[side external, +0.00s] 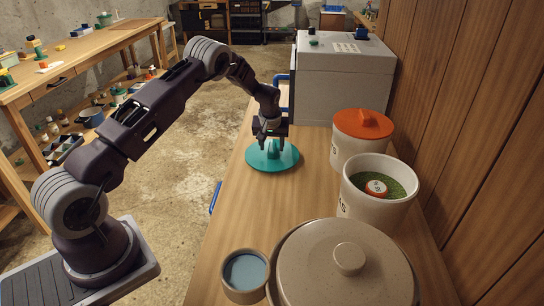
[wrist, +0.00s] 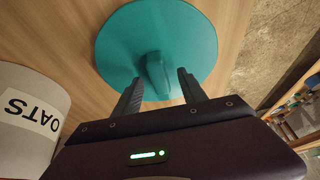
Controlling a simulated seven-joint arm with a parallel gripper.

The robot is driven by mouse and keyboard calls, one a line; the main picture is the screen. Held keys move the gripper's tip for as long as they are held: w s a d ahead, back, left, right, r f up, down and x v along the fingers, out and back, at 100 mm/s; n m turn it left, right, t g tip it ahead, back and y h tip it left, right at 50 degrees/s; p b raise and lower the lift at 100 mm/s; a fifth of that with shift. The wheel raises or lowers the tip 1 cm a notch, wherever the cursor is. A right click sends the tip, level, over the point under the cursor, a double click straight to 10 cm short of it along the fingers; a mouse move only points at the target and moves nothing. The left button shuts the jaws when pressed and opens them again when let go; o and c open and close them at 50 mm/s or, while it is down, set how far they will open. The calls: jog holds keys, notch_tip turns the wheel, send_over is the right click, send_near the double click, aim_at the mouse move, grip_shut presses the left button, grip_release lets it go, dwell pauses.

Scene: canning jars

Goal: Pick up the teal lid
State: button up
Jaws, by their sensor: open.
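The teal lid (side external: 283,161) is a round disc with an upright handle, lying flat on the wooden table. In the wrist view the teal lid (wrist: 120,40) fills the upper middle, and its handle (wrist: 157,75) stands up near the centre. My gripper (side external: 271,146) is right above the lid, pointing down. In the wrist view my gripper (wrist: 158,83) is open, with one finger on each side of the handle. Gaps show between the fingers and the handle. I cannot tell how far down the fingertips reach.
A white jar with an orange lid (side external: 361,124) and an open jar of green contents (side external: 352,201) stand right of the lid. A large lidded crock (side external: 345,285) and a small round pot (side external: 245,290) are at the front. A grey box (side external: 335,85) stands behind.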

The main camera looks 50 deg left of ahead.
grip_shut()
dwell(1.4)
